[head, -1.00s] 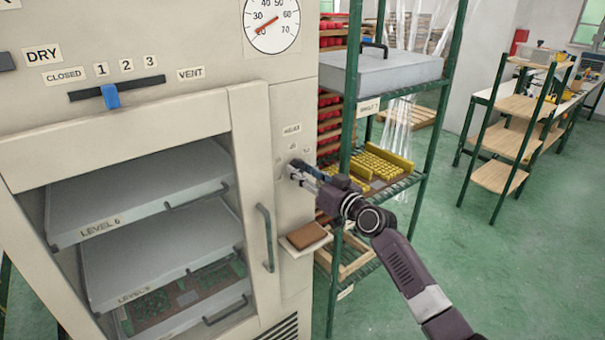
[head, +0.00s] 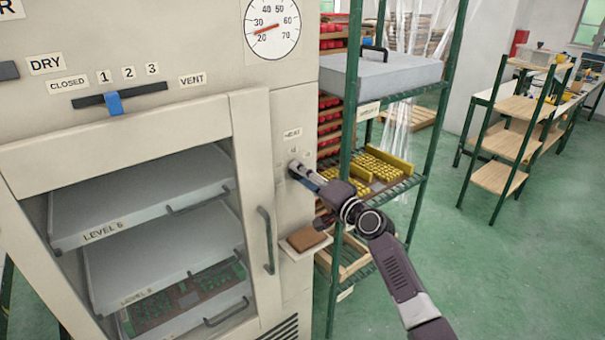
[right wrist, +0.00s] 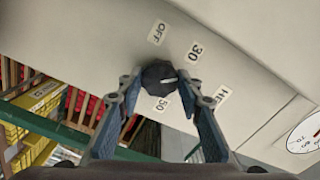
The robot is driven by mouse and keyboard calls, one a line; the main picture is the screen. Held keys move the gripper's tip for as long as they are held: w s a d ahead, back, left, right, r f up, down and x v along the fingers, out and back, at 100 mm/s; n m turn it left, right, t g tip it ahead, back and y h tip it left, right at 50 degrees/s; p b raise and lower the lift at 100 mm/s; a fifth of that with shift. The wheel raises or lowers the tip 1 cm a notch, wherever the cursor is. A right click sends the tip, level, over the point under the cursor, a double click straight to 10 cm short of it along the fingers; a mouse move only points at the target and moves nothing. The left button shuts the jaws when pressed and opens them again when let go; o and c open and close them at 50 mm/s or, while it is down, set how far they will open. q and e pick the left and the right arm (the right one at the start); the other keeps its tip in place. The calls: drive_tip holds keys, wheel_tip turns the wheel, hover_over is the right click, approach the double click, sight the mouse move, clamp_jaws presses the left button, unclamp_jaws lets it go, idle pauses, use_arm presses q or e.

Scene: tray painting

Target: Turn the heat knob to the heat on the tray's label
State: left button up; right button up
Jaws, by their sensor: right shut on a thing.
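The heat knob (right wrist: 157,76) is a dark, faceted knob with a white pointer mark on the cabinet front. My right gripper (right wrist: 158,81) is shut on the knob, one finger on each side. In the head view my right gripper (head: 297,168) reaches the panel below the small HEAT label (head: 292,133) and hides most of the knob. Trays (head: 150,197) inside the cabinet carry LEVEL labels. My left gripper is out of view.
A blue slider (head: 113,103) and a round gauge (head: 271,27) are on the cabinet. The cabinet door handle (head: 266,240) is left of my arm. A green rack (head: 352,90) with yellow parts stands close on the right. Open floor lies beyond.

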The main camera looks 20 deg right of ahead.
drive_tip(key=shift+m+p, duration=1.4)
drive_tip(key=shift+m, duration=2.4)
drive_tip(key=o, duration=1.2)
drive_tip(key=shift+c, duration=0.2)
drive_tip(key=shift+s, duration=0.1)
drive_tip(key=v, duration=1.2)
